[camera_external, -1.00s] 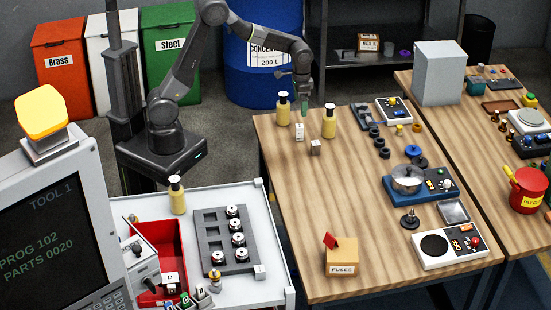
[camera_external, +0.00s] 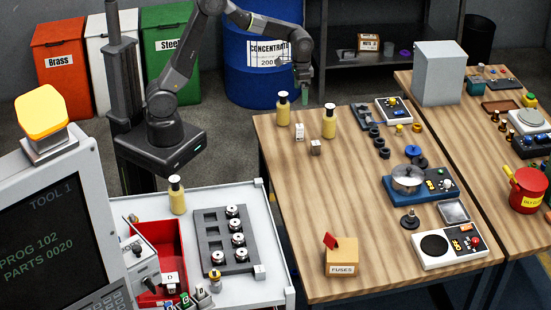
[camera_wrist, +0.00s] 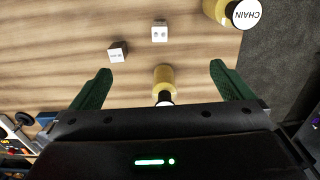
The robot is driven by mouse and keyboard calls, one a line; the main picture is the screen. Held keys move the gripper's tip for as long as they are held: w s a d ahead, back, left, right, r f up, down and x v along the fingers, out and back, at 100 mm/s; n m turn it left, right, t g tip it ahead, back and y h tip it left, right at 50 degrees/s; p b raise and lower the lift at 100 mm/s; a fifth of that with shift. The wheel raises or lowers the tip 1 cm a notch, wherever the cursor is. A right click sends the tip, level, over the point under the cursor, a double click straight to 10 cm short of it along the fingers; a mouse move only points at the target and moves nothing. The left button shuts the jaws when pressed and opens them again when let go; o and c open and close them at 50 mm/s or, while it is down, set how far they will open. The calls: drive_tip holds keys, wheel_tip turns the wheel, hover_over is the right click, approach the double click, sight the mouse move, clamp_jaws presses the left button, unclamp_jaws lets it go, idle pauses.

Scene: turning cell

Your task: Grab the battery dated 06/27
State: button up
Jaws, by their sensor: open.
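No battery with a readable 06/27 date shows. A small white block (camera_external: 299,132) and a small greyish block (camera_external: 315,147) stand on the wooden table. Two small blocks also show in the wrist view: a white one with dark marks (camera_wrist: 159,32) and a darker-sided one (camera_wrist: 118,52). Their markings are too small to read. My gripper (camera_external: 306,98) hangs above the far left part of the table. In the wrist view its green fingers are apart and empty (camera_wrist: 160,68), with a yellow bottle (camera_wrist: 162,80) below, between them.
Two yellow bottles (camera_external: 283,108) (camera_external: 329,121) stand near the blocks. A bottle labelled CHAIN (camera_wrist: 228,12) shows in the wrist view. Dark rings (camera_external: 379,142), a blue device (camera_external: 420,188) and a FUSES box (camera_external: 341,256) occupy the table. Its front left is mostly clear.

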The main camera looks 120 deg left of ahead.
drive_tip(key=shift+c, duration=0.4)
drive_tip(key=c, duration=1)
drive_tip(key=shift+o, duration=0.2)
drive_tip(key=b, duration=0.9)
approach(299, 132)
drive_tip(key=shift+s+a+r+m, duration=0.2)
drive_tip(key=shift+a+r, duration=0.3)
drive_tip(key=shift+a, duration=0.1)
drive_tip(key=shift+s+a+r+m, duration=0.2)
drive_tip(key=shift+a+r, duration=0.3)
drive_tip(key=shift+a, duration=0.1)
wheel_tip(299, 132, down, 8)
drive_tip(key=shift+d+p, duration=0.1)
drive_tip(key=shift+p, duration=0.25)
drive_tip(key=f, duration=0.2)
drive_tip(key=f+p, duration=0.1)
drive_tip(key=f, duration=0.1)
drive_tip(key=shift+d, duration=0.4)
drive_tip(key=shift+f, duration=0.6)
